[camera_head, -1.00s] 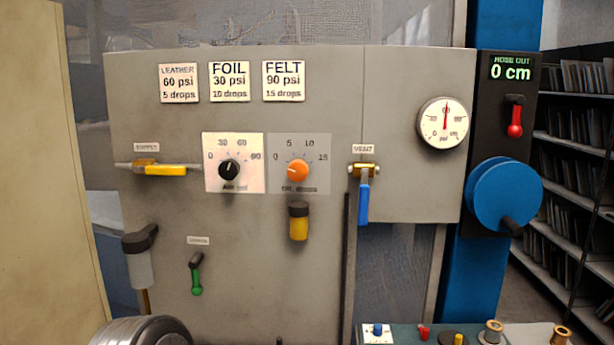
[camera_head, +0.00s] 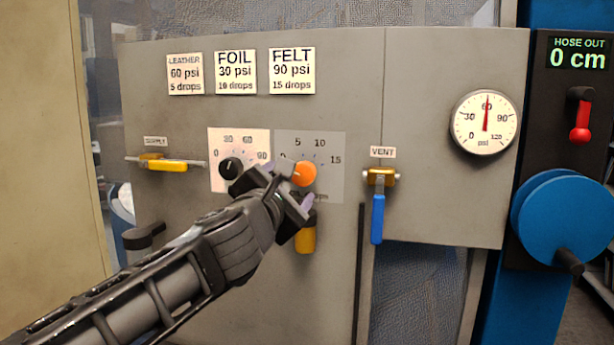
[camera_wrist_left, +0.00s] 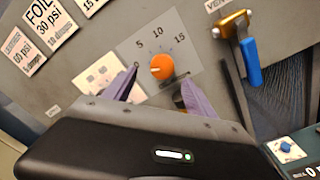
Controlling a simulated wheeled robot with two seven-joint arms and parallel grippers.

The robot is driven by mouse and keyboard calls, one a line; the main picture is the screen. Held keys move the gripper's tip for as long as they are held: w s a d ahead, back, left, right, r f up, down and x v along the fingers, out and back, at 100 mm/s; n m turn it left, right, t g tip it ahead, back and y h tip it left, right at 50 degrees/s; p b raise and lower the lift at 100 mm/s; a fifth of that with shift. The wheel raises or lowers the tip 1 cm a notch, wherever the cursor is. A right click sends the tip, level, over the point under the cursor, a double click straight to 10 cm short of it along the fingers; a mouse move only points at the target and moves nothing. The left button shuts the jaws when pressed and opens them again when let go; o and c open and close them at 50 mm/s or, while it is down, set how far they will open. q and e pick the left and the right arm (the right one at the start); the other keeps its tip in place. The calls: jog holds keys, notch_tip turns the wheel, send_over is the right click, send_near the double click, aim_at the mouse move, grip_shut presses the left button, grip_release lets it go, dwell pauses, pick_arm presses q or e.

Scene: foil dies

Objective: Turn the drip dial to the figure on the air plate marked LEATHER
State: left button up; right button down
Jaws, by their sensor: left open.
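The LEATHER plate (camera_head: 185,74) at the panel's upper left reads 60 psi, 5 drops. The orange drip dial (camera_head: 304,173) sits on a grey scale plate (camera_head: 334,183) with figures 5, 10 and 15 showing; the 0 is largely covered. In the left wrist view the dial (camera_wrist_left: 162,67) has its pale mark towards the left, on the low side of 5. My left gripper (camera_head: 297,184) is open at the dial, its fingers (camera_wrist_left: 160,82) on either side of and just short of the knob in the wrist view. Contact cannot be told. My right gripper is not in view.
The black air dial (camera_head: 231,168) is close left of my gripper. A yellow bowl (camera_head: 305,238) hangs below the drip dial. The blue-handled VENT valve (camera_head: 378,215) is to the right. The gauge (camera_head: 485,122) needle points near 60. Yellow SUPPLY lever (camera_head: 172,165) is at left.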

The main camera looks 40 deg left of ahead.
aim_at(302, 176)
pick_arm(q)
jog(key=x, duration=0.8)
jog(key=shift+w+f, duration=0.15)
jog(key=shift+c, duration=0.4)
jog(key=c, duration=1.3)
